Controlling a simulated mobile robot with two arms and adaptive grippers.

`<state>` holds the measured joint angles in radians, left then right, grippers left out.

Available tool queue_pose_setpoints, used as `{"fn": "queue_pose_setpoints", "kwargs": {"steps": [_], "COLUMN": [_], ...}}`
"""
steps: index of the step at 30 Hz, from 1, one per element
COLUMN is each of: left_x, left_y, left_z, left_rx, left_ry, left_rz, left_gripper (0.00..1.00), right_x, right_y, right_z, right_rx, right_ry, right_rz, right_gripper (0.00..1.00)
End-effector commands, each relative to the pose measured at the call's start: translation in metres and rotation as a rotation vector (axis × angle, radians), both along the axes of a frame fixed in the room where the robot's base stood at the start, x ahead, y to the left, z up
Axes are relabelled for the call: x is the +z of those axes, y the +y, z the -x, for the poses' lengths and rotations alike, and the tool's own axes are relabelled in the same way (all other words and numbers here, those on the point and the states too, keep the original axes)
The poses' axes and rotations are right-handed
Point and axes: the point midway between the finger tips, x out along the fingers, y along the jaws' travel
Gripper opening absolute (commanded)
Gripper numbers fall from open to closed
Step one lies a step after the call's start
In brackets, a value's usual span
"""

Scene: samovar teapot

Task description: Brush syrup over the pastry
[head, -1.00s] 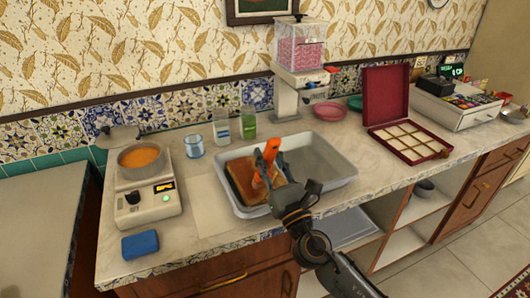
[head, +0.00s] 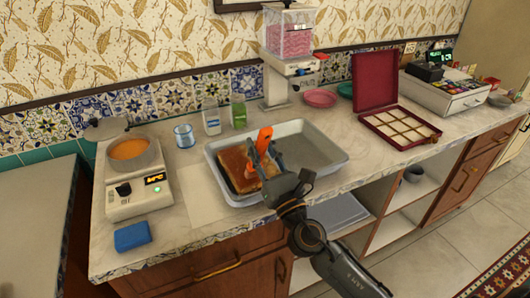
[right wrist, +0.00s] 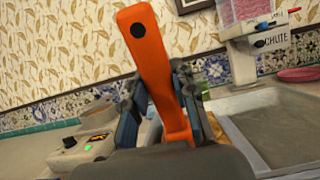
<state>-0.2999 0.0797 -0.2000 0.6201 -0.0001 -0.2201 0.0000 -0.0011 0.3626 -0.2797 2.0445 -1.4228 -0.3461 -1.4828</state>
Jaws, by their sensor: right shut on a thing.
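A golden-brown pastry (head: 238,167) lies in the left part of a grey metal tray (head: 325,154). My right gripper (head: 262,160) is shut on an orange brush (head: 264,138) and holds it over the pastry's right side. The brush's lower end is at the pastry's top, but I cannot tell whether it touches. In the right wrist view the orange handle (right wrist: 148,60) stands tilted between the fingers, and its lower end is hidden. A pan of orange syrup (head: 129,149) sits on a white heater (head: 141,189) at the left. My left gripper is not in view.
A blue sponge (head: 132,236) lies at the counter's front left. A glass cup (head: 184,136) and two bottles stand behind the tray. A dispenser with pink contents (head: 289,40), pink plate (head: 320,97) and open red box (head: 376,82) are at the back right.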

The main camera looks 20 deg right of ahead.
Motion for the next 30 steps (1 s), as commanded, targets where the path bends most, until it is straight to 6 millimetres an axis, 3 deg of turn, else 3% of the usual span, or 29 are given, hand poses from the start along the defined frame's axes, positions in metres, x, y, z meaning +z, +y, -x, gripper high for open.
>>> {"fn": "queue_pose_setpoints", "kwargs": {"steps": [23,30], "left_x": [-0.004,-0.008], "left_y": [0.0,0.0], "left_z": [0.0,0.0], "left_rx": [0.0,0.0], "left_ry": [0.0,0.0], "left_rz": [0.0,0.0], "left_gripper": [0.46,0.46], "right_x": [0.0,-0.001], "right_y": [0.004,0.005], "right_z": [-0.045,-0.067], "right_rx": [0.001,0.002], "right_ry": [0.0,-0.001], "right_rz": [-0.001,0.0], "right_gripper": [0.0,0.0]}}
